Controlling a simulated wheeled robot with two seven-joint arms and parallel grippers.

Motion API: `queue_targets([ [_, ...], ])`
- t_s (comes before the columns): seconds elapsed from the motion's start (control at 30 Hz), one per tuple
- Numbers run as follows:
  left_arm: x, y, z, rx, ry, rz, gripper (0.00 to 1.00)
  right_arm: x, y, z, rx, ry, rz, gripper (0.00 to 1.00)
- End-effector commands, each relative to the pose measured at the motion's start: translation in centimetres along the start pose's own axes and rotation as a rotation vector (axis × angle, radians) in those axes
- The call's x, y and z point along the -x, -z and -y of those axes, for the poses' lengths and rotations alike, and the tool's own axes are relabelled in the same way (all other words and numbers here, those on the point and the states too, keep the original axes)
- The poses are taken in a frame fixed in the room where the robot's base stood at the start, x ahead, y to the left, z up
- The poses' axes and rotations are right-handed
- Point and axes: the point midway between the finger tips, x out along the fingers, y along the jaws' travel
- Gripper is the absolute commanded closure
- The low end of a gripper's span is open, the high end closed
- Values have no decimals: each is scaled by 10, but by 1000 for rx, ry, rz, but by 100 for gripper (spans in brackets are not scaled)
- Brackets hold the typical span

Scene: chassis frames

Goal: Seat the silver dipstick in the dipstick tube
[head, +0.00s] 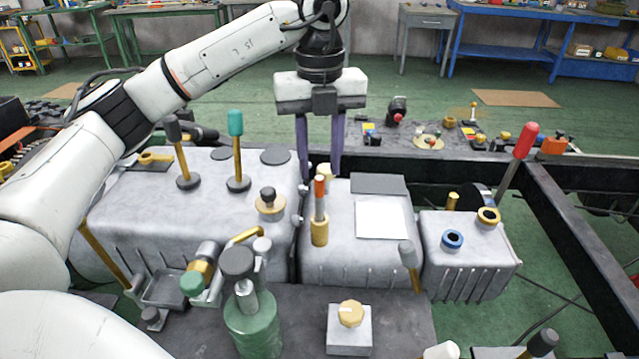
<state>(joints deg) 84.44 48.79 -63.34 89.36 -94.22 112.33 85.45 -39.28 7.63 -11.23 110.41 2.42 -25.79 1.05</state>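I cannot tell whether this is the dipstick tube. My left gripper (320,176) points down over the back of that block, behind the orange tip in the picture. A small cream cap (325,171) shows low between the fingertips; contact is unclear. My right gripper is out of view.
A red-handled lever (525,140) stands right, near the black frame rail (575,215). A green bottle (252,325) stands in front.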

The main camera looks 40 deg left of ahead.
Motion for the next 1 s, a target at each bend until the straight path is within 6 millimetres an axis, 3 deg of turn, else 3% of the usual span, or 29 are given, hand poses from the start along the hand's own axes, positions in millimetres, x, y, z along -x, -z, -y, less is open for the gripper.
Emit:
queue_targets([
  [0.13,28,0,1,0,2,3,68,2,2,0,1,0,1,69],
  [0.3,41,0,0,1,0,1,68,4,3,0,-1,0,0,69],
  [1.0,42,0,0,0,-1,0,68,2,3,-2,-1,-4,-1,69],
])
